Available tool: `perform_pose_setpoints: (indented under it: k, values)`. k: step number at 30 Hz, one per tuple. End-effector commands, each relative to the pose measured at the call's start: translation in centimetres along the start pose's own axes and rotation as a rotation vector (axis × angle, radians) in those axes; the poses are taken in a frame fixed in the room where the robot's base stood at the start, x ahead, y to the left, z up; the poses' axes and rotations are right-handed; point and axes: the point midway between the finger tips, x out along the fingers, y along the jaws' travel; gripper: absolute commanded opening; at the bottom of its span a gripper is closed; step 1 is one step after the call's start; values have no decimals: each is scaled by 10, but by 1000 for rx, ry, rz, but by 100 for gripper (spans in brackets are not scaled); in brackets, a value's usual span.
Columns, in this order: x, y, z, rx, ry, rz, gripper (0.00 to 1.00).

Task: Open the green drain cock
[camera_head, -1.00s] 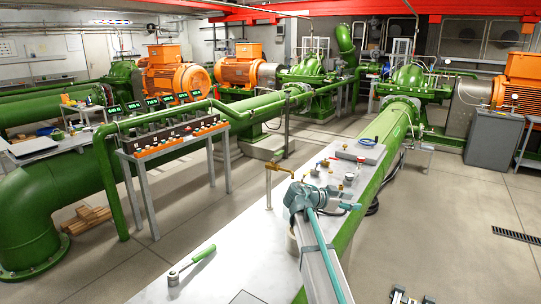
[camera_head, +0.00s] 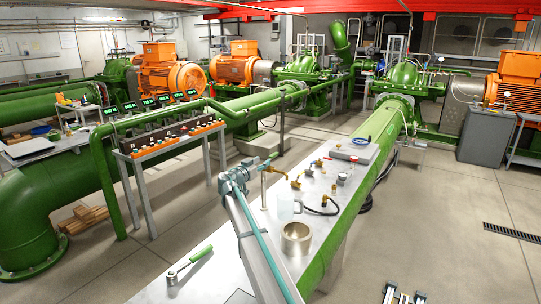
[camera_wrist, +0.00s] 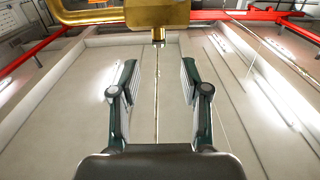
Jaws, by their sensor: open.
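A brass fitting (camera_wrist: 158,12) with a small nozzle fills the top middle of the wrist view, and a curved brass pipe (camera_wrist: 88,14) runs left of it. In the head view a thin brass standpipe (camera_head: 264,186) rises from the bench beside my wrist; its top is partly hidden. I cannot make out a green lever on it. My gripper (camera_wrist: 158,75) is open and empty, its two dark fingers apart below the brass fitting, with no contact visible. In the head view it is beside the top of the standpipe, small and hard to separate from a dark green piece there.
The bench (camera_head: 232,262) carries a green-handled tool (camera_head: 190,262) at front left and a metal cup (camera_head: 296,238) right of my arm. Brass fittings (camera_head: 295,182), a black hose (camera_head: 322,207) and a tray (camera_head: 354,153) stand further back. A button panel (camera_head: 170,138) is at left.

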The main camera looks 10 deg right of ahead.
Motion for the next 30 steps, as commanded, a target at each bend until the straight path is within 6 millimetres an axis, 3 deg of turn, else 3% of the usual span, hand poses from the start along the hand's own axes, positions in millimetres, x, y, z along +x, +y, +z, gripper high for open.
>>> perform_pose_setpoints:
  k: [15,27,30]
  values:
    - [83,0,-2,1,-1,3,46]
    - [93,1,0,1,-1,2,46]
    - [93,1,0,1,-1,2,32]
